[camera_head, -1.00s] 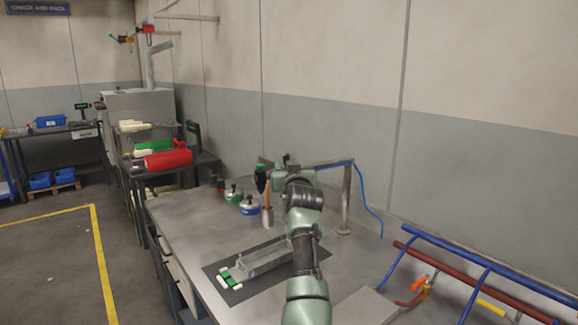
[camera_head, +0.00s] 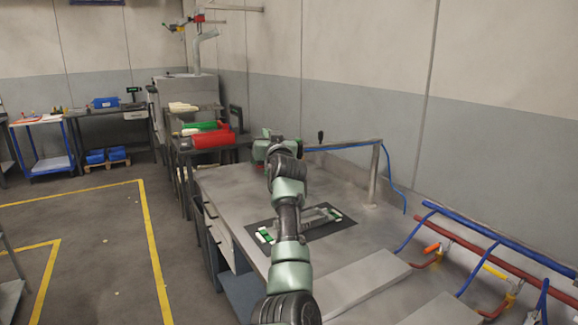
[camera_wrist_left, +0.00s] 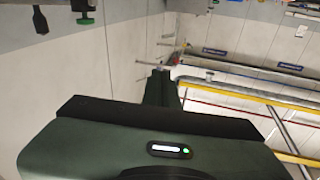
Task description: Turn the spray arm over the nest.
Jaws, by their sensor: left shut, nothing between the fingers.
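The spray arm (camera_head: 345,146) is a grey bar on an upright post at the back of the bench, with a blue hose. A dark knob (camera_head: 320,137) stands above the bar near its left part; its far left end is hidden behind my arm. The nest (camera_head: 318,216) is a grey fixture on a dark mat, in front of the bar and partly covered by my arm. My left gripper (camera_head: 267,145) is shut and empty, left of the bar's visible end; whether it touches the bar is unclear. The left wrist view shows mostly the dark green gripper body.
A pale flat plate (camera_head: 365,283) lies at the bench's near right. Green and white pieces (camera_head: 265,235) lie on the mat. Red and blue pipes (camera_head: 470,232) run at the right.

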